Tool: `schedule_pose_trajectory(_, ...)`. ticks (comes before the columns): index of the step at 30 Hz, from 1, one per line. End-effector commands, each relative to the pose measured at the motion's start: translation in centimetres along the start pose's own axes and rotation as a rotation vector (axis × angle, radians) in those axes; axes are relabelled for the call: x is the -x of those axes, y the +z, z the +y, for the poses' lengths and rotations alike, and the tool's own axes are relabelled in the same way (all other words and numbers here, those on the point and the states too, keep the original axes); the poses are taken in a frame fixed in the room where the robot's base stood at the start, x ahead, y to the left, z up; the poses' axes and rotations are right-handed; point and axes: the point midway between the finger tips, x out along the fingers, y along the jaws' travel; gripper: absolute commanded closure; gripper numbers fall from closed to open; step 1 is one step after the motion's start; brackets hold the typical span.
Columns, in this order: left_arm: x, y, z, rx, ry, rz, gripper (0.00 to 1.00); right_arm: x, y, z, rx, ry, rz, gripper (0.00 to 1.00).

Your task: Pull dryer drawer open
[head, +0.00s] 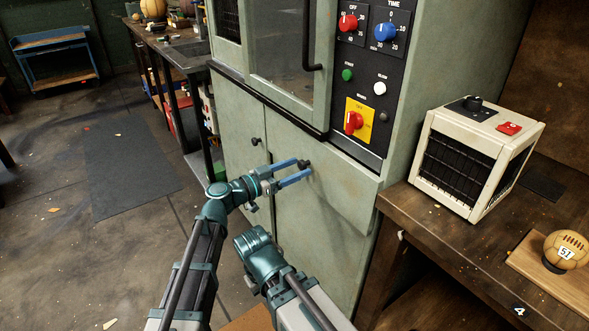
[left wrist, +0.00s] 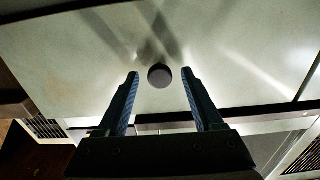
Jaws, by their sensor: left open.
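The dryer (head: 308,245) is a tall pale green cabinet in the middle of the head view. Its drawer front (head: 340,190) lies below the control panel and looks closed. A small dark round knob (head: 304,163) sits on the drawer front. My left gripper (head: 298,171) is open in front of it, with blue fingers pointing at the drawer. In the left wrist view the knob (left wrist: 160,76) shows between and just beyond the fingertips (left wrist: 161,78). I cannot tell whether the fingers touch the drawer face. My right gripper is not in view.
The control panel (head: 364,75) with knobs and a yellow-backed red switch is above the drawer. A dark door handle (head: 312,45) hangs above left. A wooden bench (head: 420,220) with a cream heater box (head: 478,155) and a ball (head: 566,250) stands right. Floor at left is open.

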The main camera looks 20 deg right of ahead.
Motion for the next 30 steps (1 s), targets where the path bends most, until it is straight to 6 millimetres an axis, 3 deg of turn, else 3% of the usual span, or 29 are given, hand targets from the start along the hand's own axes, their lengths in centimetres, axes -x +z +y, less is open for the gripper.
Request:
schedule_pose_trajectory(4, 0.02, 0.00, 0.01, 0.000, 0.000, 0.000, 0.36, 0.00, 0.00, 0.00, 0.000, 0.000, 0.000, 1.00)
schedule_pose_trajectory(15, 0.04, 0.00, 0.01, 0.000, 0.000, 0.000, 1.00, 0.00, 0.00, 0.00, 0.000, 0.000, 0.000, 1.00)
schedule_pose_trajectory(30, 0.05, 0.00, 0.00, 0.000, 0.000, 0.000, 1.00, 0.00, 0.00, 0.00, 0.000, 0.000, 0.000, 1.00)
